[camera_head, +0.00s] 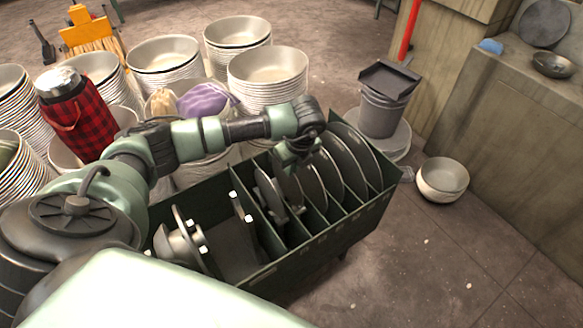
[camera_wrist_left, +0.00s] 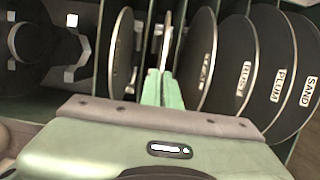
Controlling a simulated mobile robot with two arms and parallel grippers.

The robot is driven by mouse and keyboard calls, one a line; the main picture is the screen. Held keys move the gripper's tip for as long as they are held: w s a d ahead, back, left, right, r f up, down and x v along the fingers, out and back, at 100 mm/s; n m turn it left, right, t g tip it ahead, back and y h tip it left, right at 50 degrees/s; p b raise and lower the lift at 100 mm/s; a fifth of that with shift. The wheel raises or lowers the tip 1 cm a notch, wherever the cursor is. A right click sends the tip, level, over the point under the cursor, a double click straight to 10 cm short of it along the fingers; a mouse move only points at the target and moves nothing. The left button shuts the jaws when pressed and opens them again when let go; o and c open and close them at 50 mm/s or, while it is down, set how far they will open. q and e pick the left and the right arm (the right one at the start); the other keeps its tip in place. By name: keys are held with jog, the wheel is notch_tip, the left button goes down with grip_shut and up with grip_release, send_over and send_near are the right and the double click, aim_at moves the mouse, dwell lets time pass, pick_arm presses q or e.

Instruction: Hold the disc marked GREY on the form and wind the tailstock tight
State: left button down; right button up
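My left gripper (camera_head: 300,147) is over the slotted part of a dark green rack (camera_head: 330,232). In the left wrist view its two fingers (camera_wrist_left: 163,90) point down close together, at a narrow edge-on piece (camera_wrist_left: 165,42); whether they grip it I cannot tell. Dark discs stand upright in the slots, among them RUST (camera_wrist_left: 243,78), PLUM (camera_wrist_left: 278,84) and SAND (camera_wrist_left: 308,90). One label nearer the fingers (camera_wrist_left: 207,68) is too small to read surely. I see no readable GREY. A round dark metal part (camera_head: 180,242) is in the rack's left bay; which part is form or tailstock is unclear.
Stacks of pale bowls (camera_head: 268,75) stand behind the rack. A red checked flask (camera_head: 75,112) is at left. A bucket (camera_head: 382,108) and a pale bowl (camera_head: 443,178) stand right of the rack, before a grey counter (camera_head: 510,120). The front right floor is mostly clear.

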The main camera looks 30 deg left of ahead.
pick_arm(q)
jog(key=shift+r+p, duration=0.35)
jog(key=shift+r, duration=0.35)
jog(key=shift+r, duration=0.2)
jog(key=shift+w+a+p+v, duration=0.1)
jog(key=shift+a+p+v, duration=0.05)
jog(key=shift+p+v, duration=0.55)
jog(key=shift+w+a+p+v, duration=0.1)
jog(key=shift+a+p+v, duration=0.2)
jog(key=shift+v, duration=0.55)
jog(key=shift+a+p+v, duration=0.1)
jog(key=shift+p+v, duration=0.5)
jog(key=shift+v, duration=0.2)
jog(key=shift+r, duration=0.2)
